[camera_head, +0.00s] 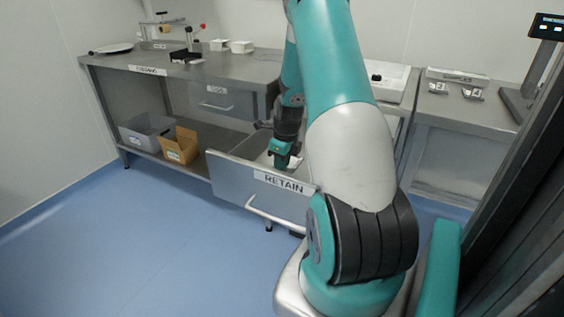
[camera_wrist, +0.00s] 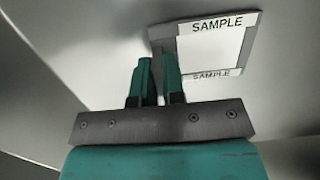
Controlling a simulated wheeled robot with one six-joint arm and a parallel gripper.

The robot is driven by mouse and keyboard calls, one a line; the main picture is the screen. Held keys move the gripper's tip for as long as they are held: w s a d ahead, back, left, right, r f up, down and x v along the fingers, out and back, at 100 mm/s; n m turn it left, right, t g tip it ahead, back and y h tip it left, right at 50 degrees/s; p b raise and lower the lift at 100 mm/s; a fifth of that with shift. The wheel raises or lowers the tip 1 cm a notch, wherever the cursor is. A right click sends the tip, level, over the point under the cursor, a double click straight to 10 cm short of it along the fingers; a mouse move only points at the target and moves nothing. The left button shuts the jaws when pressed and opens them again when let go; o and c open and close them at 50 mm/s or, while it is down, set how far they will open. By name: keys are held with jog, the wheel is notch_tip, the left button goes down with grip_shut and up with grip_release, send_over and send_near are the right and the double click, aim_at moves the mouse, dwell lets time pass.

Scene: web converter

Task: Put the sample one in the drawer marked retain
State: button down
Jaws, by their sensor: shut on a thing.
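The drawer marked RETAIN (camera_head: 236,178) is pulled open under the bench. My gripper (camera_head: 281,163) is inside or just above the drawer opening, behind its front panel. In the wrist view my gripper (camera_wrist: 160,72) has its fingers close together at the grey edge of a flat white sample (camera_wrist: 212,50) with a SAMPLE label, and it is shut on it. No number is readable on it. A second SAMPLE lettering shows below it. In the head view the sample is hard to make out, and the drawer's inside is mostly hidden by its front and my arm.
Another labelled drawer (camera_head: 215,106), its text unclear, is shut beside the open one. A grey bin (camera_head: 140,133) and a cardboard box (camera_head: 178,146) stand on the lower shelf. Small items marked 2 and 3 (camera_head: 455,91) are on the right bench. The blue floor at left is clear.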

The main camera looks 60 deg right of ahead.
jog(key=c, duration=1.2)
grip_release()
jog(key=shift+f, duration=0.1)
notch_tip(320, 180, up, 12)
jog(key=s+p, duration=0.1)
jog(key=w+a+r+n+y, duration=0.1)
jog(key=w+a+r+n, duration=0.15)
jog(key=a+n, duration=0.35)
jog(key=w+a+r+n, duration=0.2)
jog(key=a+r+n, duration=0.15)
jog(key=a, duration=0.45)
jog(key=s+a+r+n+y, duration=0.1)
jog(key=s+a+r+n, duration=0.15)
jog(key=a+n, duration=1.1)
jog(key=s+a+r+n, duration=0.1)
jog(key=s+a+n, duration=0.4)
jog(key=a+n, duration=0.1)
jog(key=s+a+r+n+g+y, duration=0.1)
jog(key=s+a+n, duration=0.4)
jog(key=a+n, duration=0.1)
jog(key=s+a+r+n+y, duration=0.1)
jog(key=s+a+n, duration=0.4)
jog(key=a+n, duration=0.2)
